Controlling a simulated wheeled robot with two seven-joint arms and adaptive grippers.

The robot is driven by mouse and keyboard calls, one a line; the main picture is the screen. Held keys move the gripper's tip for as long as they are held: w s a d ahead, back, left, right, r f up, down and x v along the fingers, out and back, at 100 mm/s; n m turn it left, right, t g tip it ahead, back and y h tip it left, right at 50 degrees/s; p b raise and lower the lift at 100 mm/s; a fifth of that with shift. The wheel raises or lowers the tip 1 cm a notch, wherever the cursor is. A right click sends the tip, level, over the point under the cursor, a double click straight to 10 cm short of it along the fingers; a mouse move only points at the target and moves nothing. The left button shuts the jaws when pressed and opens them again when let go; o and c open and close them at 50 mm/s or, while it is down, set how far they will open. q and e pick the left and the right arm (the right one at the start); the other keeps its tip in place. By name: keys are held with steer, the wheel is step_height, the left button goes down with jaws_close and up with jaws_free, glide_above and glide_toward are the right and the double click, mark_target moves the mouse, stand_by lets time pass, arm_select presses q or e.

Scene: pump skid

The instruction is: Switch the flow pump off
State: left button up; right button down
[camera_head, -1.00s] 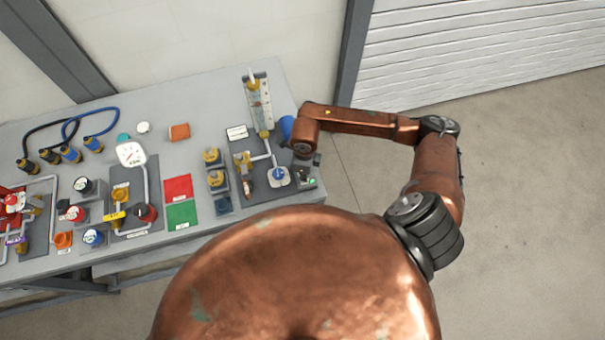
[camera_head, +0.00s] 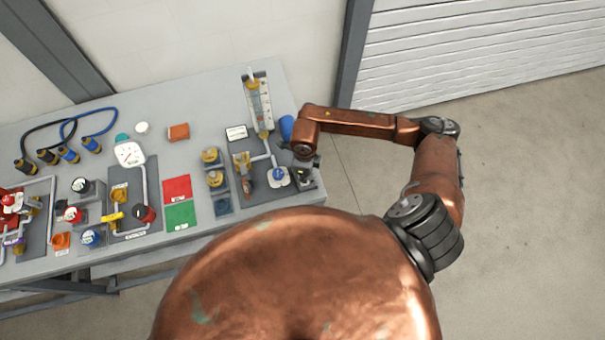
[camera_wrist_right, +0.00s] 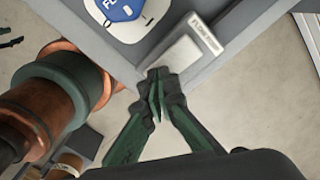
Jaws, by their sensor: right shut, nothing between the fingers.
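The flow pump switch box (camera_head: 304,180) sits at the right end of the bench. In the right wrist view a pale rocker plate (camera_wrist_right: 183,56) lies beside a label (camera_wrist_right: 206,34) that seems to read flow pump. My right gripper (camera_head: 311,165) is over the box's far side, fingers pointing down. In the wrist view the right gripper (camera_wrist_right: 157,84) is shut and empty, its fingertips at the rocker's near end; whether they touch it I cannot tell. No green light shows on the box now. My left gripper is out of view.
A blue knob on a white plate (camera_head: 278,177) stands just left of the switch box. A flow tube (camera_head: 260,105) rises behind, and a blue cylinder (camera_head: 287,127) lies near my wrist. The floor right of the bench is clear.

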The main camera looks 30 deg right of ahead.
steer(key=shift+r+p, duration=1.7)
steer(key=shift+r, duration=1.8)
